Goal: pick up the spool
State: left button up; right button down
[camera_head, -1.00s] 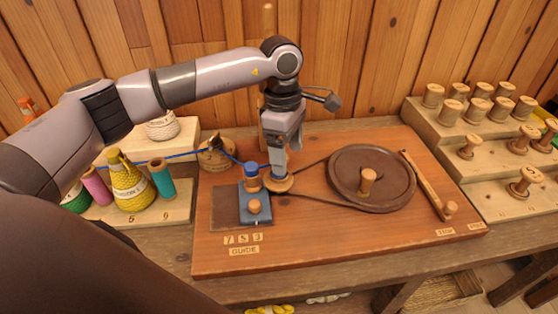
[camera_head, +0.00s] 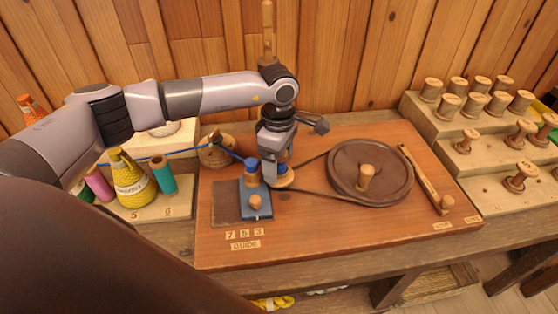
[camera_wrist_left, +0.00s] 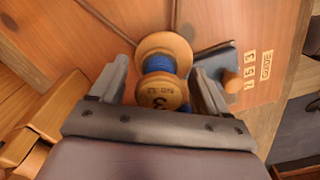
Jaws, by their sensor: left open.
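The wooden spool (camera_wrist_left: 163,92) carries blue thread and has a number 3 on its near end. In the left wrist view it stands between the two fingers of my left gripper (camera_wrist_left: 160,84), which is open, with a finger on either side. I cannot tell whether either finger touches it. In the head view my left gripper (camera_head: 274,168) is lowered over the spool's place beside the blue guide block, and its fingers hide most of the spool. A wooden disc (camera_head: 283,182) shows under it, at the belt's end. My right gripper is not in view.
The guide block (camera_head: 256,203) stands close left of my gripper. A belt runs right to a large dark wheel (camera_head: 346,185) with a knob. Thread cones, including a yellow one (camera_head: 130,185), stand left. Stepped racks of spools (camera_head: 470,108) stand right.

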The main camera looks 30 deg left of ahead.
pick_arm(q)
jog(key=c, duration=1.1)
jog(key=shift+r, duration=0.15)
